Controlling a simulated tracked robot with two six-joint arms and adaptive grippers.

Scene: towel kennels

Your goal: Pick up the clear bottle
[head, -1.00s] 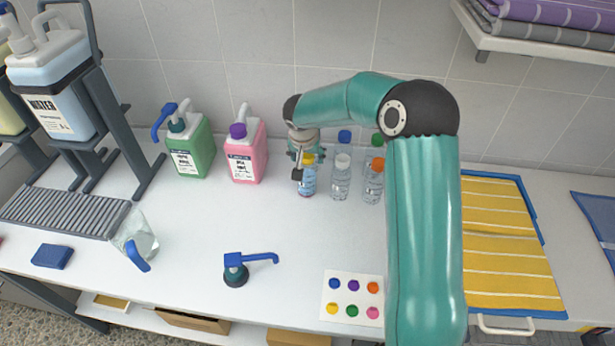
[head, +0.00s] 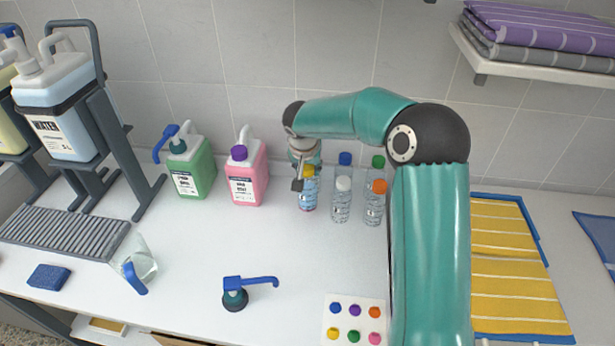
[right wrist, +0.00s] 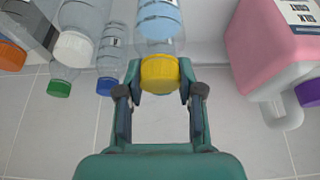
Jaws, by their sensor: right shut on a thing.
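A clear bottle with a yellow cap and pale blue contents (head: 308,198) is at the back middle of the counter, in front of the wall. It also shows upside down in the right wrist view (right wrist: 160,30). My right gripper (head: 303,172) is shut on it near the yellow cap, with one finger on each side in the right wrist view (right wrist: 160,92). The bottle looks upright and slightly above the counter. My left gripper is not in view.
Clear bottles with white (head: 341,205), orange (head: 374,205), blue and green caps stand close on the right. A pink jug (head: 246,185) and green jug (head: 190,175) stand left. A pitcher (head: 138,264) and loose pump (head: 236,298) are in front. The middle counter is free.

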